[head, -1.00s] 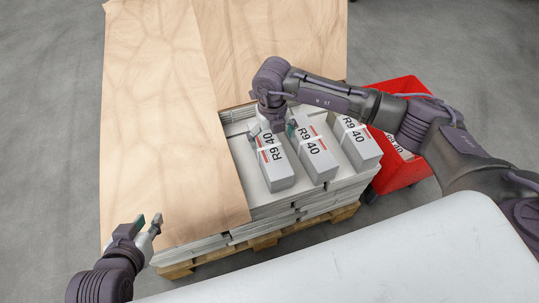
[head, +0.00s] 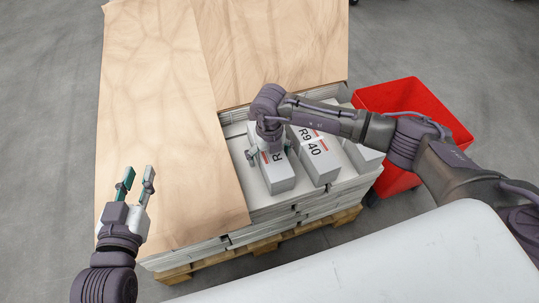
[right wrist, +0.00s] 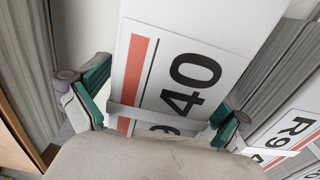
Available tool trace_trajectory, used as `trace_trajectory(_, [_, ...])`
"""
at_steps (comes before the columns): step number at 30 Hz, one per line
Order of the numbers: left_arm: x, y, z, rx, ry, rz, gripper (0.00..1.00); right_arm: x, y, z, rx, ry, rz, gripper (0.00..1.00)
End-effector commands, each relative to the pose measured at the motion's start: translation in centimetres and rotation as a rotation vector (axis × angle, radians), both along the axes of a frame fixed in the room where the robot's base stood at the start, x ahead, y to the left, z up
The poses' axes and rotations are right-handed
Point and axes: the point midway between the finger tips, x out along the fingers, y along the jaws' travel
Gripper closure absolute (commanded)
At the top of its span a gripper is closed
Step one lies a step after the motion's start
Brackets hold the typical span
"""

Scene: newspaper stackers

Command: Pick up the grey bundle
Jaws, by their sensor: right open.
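The grey bundle (head: 282,176) is a long light-grey block with a red stripe, black print and a pale strap, the leftmost of the bundles on the stack. It fills the middle of the right wrist view (right wrist: 185,75). My right gripper (head: 267,156) points down over it. In the right wrist view its green-padded fingers (right wrist: 160,105) stand open on either side of the bundle near the strap; whether either pad touches cannot be told. My left gripper (head: 137,180) is open and empty over the left edge of the brown sheet.
Another bundle (head: 317,160) lies close to the right, and a third (head: 360,157) beyond it. Brown sheets (head: 160,100) cover the stack's left and back. A wooden pallet (head: 265,241) carries the stack. A red bin (head: 425,95) stands right, partly hidden by my right arm.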

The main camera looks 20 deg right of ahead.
Motion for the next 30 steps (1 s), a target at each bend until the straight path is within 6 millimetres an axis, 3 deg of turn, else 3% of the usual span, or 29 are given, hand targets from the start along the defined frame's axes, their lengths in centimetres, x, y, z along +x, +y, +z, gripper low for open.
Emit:
trace_trajectory(2, [0.0,0.0,0.0,0.0,0.001,0.0,0.71,-0.01,0.01,0.02,0.0,0.0,0.0,0.0])
trace_trajectory(20, [-0.01,0.03,-0.03,0.001,0.003,0.001,0.71,-0.01,0.0,0.04,0.0,0.0,0.0,0.98])
trace_trajectory(30, [-0.03,0.05,-0.03,0.002,0.009,0.001,0.71,0.13,0.05,0.45,0.002,-0.004,0.0,0.98])
